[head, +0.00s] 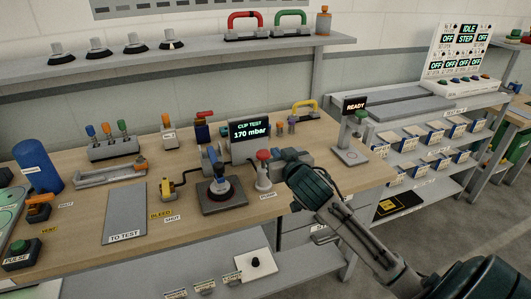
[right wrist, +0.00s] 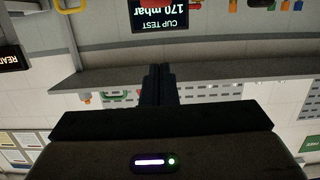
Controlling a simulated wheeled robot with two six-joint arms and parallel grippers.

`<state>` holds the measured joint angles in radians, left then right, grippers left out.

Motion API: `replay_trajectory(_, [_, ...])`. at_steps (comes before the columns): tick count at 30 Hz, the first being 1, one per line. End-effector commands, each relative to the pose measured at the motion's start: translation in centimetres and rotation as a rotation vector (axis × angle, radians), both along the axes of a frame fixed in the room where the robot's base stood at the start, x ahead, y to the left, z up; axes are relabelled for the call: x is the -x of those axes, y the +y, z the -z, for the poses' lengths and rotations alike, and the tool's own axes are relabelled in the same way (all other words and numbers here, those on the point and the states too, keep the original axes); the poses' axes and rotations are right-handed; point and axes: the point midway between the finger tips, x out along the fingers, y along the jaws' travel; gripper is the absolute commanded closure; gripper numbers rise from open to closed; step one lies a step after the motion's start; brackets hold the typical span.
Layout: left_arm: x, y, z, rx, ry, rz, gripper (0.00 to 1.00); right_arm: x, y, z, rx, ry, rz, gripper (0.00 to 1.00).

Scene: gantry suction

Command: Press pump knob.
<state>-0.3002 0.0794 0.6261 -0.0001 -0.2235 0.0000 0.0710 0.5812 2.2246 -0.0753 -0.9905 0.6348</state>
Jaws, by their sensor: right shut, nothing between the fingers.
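The pump knob (head: 263,156) is a red cap on a white upright body (head: 264,176), with a label reading PUMP at its foot. It stands near the front edge of the workbench, just right of the cup test stand (head: 220,190). My right gripper (head: 288,157) is close to the right of the knob in the head view; a gap to the knob cannot be judged. In the right wrist view its dark fingers (right wrist: 159,84) are together and empty. A red shape at that view's top edge may be the knob. My left gripper is not in view.
A display (head: 249,130) reads CUP TEST 170 mbar behind the knob. A READY sign (head: 354,106) stands to the right. The TO TEST plate (head: 126,212) is bare.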

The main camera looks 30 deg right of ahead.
Motion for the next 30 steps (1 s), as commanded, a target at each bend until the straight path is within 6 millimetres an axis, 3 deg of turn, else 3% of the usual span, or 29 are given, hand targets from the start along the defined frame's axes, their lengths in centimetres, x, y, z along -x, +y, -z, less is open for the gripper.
replay_trajectory(13, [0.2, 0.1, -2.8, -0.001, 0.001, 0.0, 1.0, -8.6, -2.0, 1.2, -0.003, 0.001, 0.002, 1.0])
replay_trajectory(21, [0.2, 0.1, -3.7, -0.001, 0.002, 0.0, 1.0, -8.7, -2.1, 4.9, 0.0, 0.004, 0.0, 1.0])
replay_trajectory(30, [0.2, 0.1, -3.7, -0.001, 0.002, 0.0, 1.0, -8.8, -2.1, 5.6, 0.001, 0.001, -0.001, 1.0])
